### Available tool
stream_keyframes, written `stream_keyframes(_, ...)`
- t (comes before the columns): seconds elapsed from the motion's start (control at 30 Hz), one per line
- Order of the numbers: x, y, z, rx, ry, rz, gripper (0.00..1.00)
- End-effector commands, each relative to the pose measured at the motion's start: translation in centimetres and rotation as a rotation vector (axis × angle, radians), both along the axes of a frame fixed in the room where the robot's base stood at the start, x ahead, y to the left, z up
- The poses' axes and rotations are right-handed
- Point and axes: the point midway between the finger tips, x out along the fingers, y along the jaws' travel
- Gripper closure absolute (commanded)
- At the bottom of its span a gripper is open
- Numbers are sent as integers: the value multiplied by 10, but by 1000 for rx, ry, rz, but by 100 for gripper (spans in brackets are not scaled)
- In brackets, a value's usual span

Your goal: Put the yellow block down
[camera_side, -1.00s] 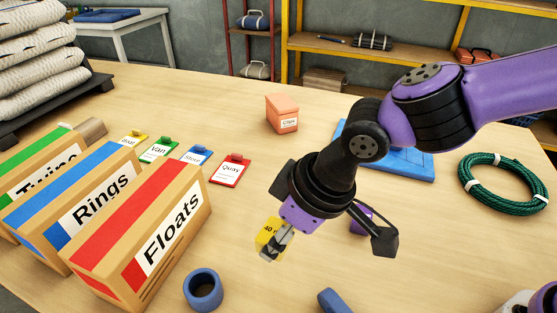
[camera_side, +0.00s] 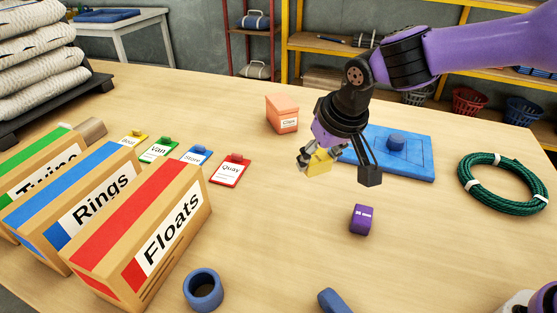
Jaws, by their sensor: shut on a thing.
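My gripper (camera_side: 311,163) is shut on the yellow block (camera_side: 322,160). It holds the block tilted over the middle of the table, in front of the orange Clips box and to the left of the blue board. The block appears to be above the tabletop (camera_side: 270,240), but the exact gap is hard to tell. The fingers cover part of the block, and its label is not readable now.
A purple block (camera_side: 362,219) lies in front of my gripper. A blue board (camera_side: 410,160) with a knob, a green rope coil (camera_side: 503,184), an orange Clips box (camera_side: 282,114), coloured tags (camera_side: 231,170) and the Floats box (camera_side: 150,235) surround it.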

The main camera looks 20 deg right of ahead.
Motion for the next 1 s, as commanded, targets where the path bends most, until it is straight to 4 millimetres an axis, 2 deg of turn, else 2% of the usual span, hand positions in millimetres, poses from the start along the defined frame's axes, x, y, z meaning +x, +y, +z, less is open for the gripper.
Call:
stream_keyframes(0.1, 21, -25, -20, -1, 4, -6, 81)
stream_keyframes(0.33, 49, -53, -44, 0, 1, 0, 81)
stream_keyframes(0.47, 53, -57, -51, -1, 1, 4, 81)
stream_keyframes(0.7, 53, -57, -85, -1, 2, 4, 81)
stream_keyframes(1.0, 53, -57, -88, 0, -1, 4, 81)
